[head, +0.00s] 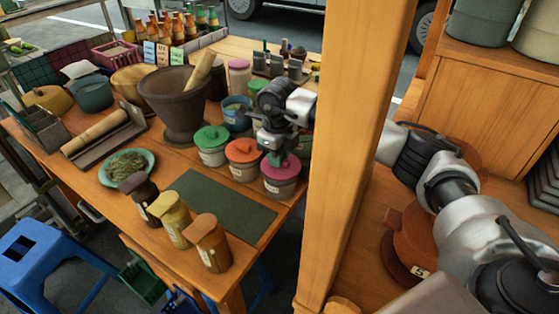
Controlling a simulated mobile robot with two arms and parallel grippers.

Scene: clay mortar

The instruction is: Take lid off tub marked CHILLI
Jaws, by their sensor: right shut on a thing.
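Several tubs with coloured lids stand on the wooden table. One has a green lid (212,136), one an orange lid (245,150), and one a pink lid (268,170). Their pale labels are too small to read, so I cannot tell which says CHILLI. My right gripper (279,156) comes down over the pink-lidded tub (280,187). It is shut at the lid's top middle, and its fingers hide the knob. The pink lid appears seated on its tub. My left gripper is not in view.
A thick wooden post (355,150) stands in front of my right arm. A dark mortar (182,105) with a pestle is behind the tubs. A dark green mat (218,207) lies bare in front. Three lidded jars (207,243) stand at the table's near edge.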

